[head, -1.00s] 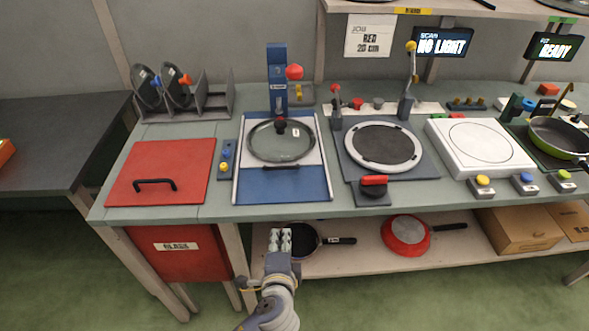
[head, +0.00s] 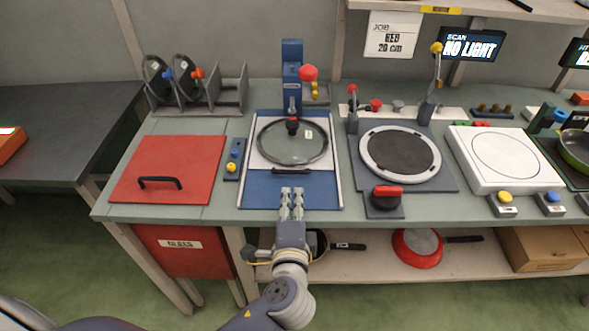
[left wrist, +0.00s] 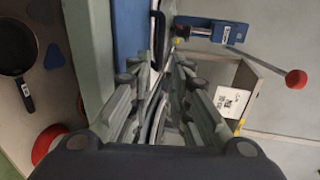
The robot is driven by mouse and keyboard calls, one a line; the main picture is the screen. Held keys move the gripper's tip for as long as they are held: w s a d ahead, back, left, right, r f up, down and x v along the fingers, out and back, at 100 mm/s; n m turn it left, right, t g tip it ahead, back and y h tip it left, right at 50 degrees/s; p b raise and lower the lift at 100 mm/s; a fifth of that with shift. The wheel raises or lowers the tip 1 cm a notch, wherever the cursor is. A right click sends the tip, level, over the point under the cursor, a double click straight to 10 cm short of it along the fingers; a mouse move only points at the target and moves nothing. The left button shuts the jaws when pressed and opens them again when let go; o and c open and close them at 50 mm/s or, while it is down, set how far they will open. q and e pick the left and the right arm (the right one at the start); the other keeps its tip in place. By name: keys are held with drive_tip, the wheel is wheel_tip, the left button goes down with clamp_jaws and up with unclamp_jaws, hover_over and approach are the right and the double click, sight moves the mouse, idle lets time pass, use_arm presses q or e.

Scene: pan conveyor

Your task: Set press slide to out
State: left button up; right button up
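The press has a blue column (head: 292,75) with a red knob (head: 308,73) at the back of the bench. In front of it lies the press slide, a white plate (head: 258,158) bearing a glass lid (head: 292,142) with a black knob. A dark bar handle (head: 290,171) is at the plate's front edge, before a bare blue surface (head: 262,190). My left gripper (head: 291,191) is over that blue surface, just short of the handle. In the left wrist view its fingers (left wrist: 157,70) are apart, with the dark handle (left wrist: 159,38) beyond them. My right gripper is not in view.
A red hatch (head: 165,170) with a black handle and a small button box (head: 233,160) lie left of the press. A round plate station (head: 400,152) with a red-topped knob (head: 386,198) is to the right. A lid rack (head: 228,92) stands at back left.

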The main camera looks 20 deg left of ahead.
sight(293, 173)
use_arm(q)
drive_tip(key=x, duration=0.9)
drive_tip(key=shift+p, duration=0.4)
drive_tip(key=shift+w+a+f, duration=0.1)
drive_tip(key=shift+w+a, duration=0.1)
drive_tip(key=shift+w, duration=0.3)
clamp_jaws()
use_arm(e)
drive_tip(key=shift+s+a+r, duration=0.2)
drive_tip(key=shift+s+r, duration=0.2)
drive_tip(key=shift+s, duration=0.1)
